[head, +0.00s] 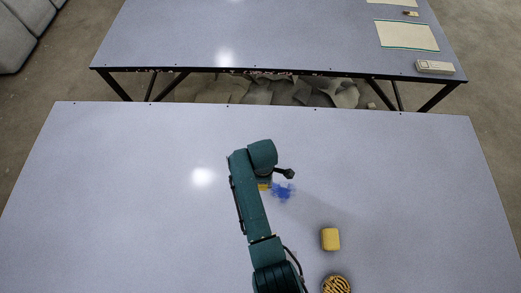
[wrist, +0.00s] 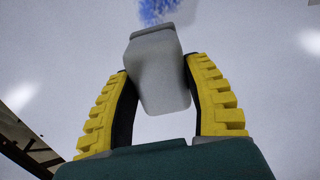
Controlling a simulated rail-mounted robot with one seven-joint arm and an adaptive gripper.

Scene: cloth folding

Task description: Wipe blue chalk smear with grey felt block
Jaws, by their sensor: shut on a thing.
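The blue chalk smear (head: 283,191) lies on the near table, just right of my arm's end in the head view. It also shows at the top of the wrist view (wrist: 157,10), just past the far end of the block. My gripper (wrist: 158,88) has yellow ribbed fingers and is shut on the grey felt block (wrist: 157,75), which sits slightly tilted between them. In the head view my arm hides the block and most of the gripper; only a bit of yellow finger shows beside the smear. Whether the block touches the table is unclear.
On the near table (head: 120,200), a yellow block (head: 330,239) stands to the right of my arm. A round black-and-yellow striped thing (head: 337,285) is at the front edge. The left side is clear. A second table (head: 290,35) behind holds mats and a small box (head: 435,67).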

